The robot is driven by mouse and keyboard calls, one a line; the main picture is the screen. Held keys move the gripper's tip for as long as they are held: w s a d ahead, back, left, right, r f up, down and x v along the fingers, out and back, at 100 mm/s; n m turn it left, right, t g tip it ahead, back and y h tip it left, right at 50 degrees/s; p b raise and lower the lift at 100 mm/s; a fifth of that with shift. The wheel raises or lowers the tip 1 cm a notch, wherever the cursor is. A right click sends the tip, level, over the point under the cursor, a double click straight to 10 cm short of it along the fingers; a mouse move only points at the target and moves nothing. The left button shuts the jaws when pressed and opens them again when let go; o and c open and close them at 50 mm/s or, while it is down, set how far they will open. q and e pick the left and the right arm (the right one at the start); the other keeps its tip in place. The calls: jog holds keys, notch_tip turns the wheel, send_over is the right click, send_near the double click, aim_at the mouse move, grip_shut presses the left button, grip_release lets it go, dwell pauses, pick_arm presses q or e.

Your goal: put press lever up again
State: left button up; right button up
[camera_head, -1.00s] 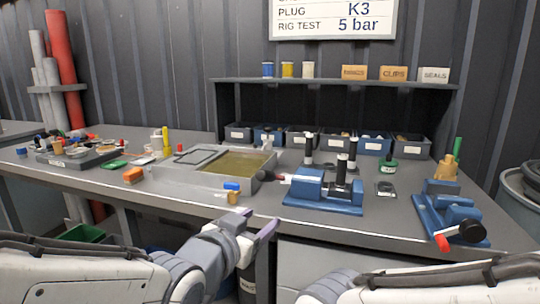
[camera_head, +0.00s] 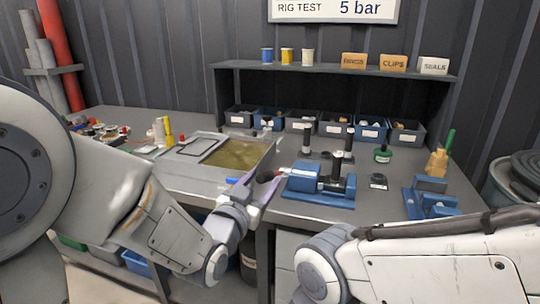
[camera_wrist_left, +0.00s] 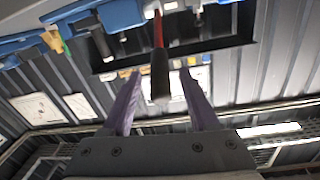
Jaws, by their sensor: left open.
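A blue device (camera_head: 318,187) with black upright posts stands at the table's front, right of the tray. A red lever with a black grip (camera_head: 264,177) sticks out from its left side, roughly level. My left gripper (camera_head: 259,187) is open, its purple fingers pointing up at the grip. In the left wrist view the black grip (camera_wrist_left: 160,78) hangs between the two open fingers, with gaps on both sides; its red shaft (camera_wrist_left: 158,30) runs to the blue body. My right gripper is not in view; only the white right arm shows.
A tray of murky liquid (camera_head: 268,157) lies just behind and left of my left gripper. Another blue device (camera_head: 432,203) stands at right, partly hidden by my right arm. Several small bins (camera_head: 333,124) line the back under a shelf (camera_head: 335,70).

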aim_at(274, 174)
pick_arm(q)
jog(key=shift+p+x, duration=0.45)
jog(key=shift+x, duration=2.3)
grip_shut()
